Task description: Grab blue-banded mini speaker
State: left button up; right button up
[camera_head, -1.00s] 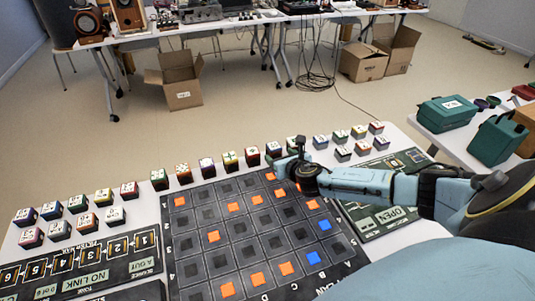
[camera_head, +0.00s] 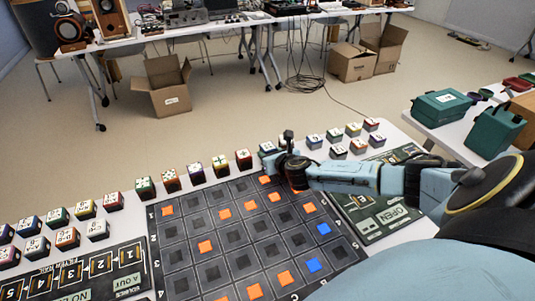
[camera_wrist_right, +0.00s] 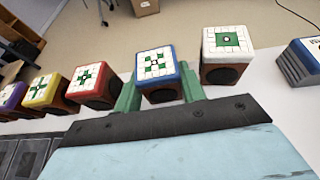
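The blue-banded mini speaker (camera_wrist_right: 158,75) stands upright in a row, with a white top and a green pattern. In the right wrist view it sits between the two green fingers of my right gripper (camera_wrist_right: 157,82), which are spread on either side of it. I cannot tell whether they touch it. In the head view the right gripper (camera_head: 281,152) is at the row's right part and partly hides the speaker there. My left gripper is not in view.
A red-banded speaker (camera_wrist_right: 93,84) stands close on the left and a pale-banded one (camera_wrist_right: 228,52) close on the right. A dark grid board (camera_head: 230,225) with orange and blue squares lies in front. More speakers (camera_head: 340,140) stand to the right.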

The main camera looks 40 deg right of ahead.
jog(key=shift+f, duration=0.35)
jog(key=c, duration=0.4)
jog(key=shift+r, duration=0.1)
jog(key=shift+c, duration=0.2)
